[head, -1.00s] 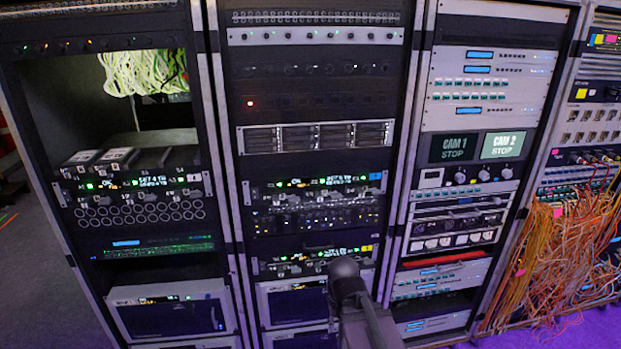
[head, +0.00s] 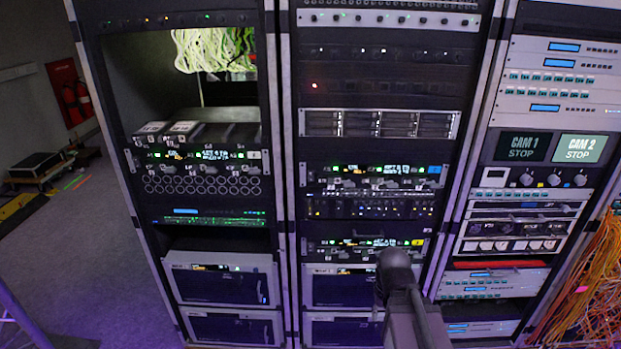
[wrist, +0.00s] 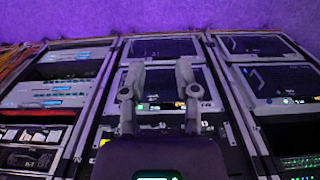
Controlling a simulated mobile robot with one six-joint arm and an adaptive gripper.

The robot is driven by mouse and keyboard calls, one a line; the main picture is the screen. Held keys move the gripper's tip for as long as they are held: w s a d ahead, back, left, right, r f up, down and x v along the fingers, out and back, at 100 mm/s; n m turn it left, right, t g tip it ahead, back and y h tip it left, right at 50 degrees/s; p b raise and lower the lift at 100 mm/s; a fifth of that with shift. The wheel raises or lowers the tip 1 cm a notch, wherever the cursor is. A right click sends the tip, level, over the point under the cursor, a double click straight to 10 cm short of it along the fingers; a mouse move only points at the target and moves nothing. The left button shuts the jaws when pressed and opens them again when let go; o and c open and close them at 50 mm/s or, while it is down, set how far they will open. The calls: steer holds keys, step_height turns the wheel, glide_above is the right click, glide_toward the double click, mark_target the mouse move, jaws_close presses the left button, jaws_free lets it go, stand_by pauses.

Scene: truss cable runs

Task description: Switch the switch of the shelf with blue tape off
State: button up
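The shelf with blue tape (head: 434,170) is a thin black unit with green lights and a small white display, about halfway up the middle rack. The blue tape is at its right end. Its switch is too small to make out. A similar shelf with yellow tape (head: 417,243) sits lower in the same rack. My gripper (wrist: 160,75) is open and empty in the wrist view, its two fingers apart in front of the rack's lower units. In the head view my dark arm rises at the lower middle, below the blue-taped shelf; the fingers cannot be made out there.
A third similar shelf with a pale tag (head: 254,155) is in the left rack. Orange cables (head: 588,285) hang at the lower right. Fire extinguishers (head: 75,100) and a low dark case (head: 36,167) stand at the far left. The grey floor (head: 75,240) left of the racks is mostly clear.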

jaws_close()
steer(key=w+r+n+t+h+b, duration=0.1)
steer(key=w+r+n+t+h, duration=0.1)
steer(key=w+r+t+h, duration=0.45)
steer(key=w+r+n+t+h, duration=0.2)
steer(key=w+r+n+t, duration=0.15)
steer(key=w, duration=0.55)
steer(key=w+a+r+n+t+y, duration=0.1)
steer(key=a+r+n+t+y, duration=0.1)
steer(key=a, duration=0.4)
steer(key=w+a+r+n+t+y, duration=0.2)
steer(key=a+r+n+t+y, duration=0.1)
steer(key=a+n, duration=0.3)
steer(key=w+a+r+n+t+y+b, duration=0.1)
steer(key=a+r+n+t+y, duration=0.2)
steer(key=a, duration=0.4)
steer(key=shift+w+a+r+n+t, duration=0.25)
steer(key=shift+r+n+t, duration=0.2)
steer(key=shift+n+t, duration=0.3)
steer(key=shift+y, duration=0.25)
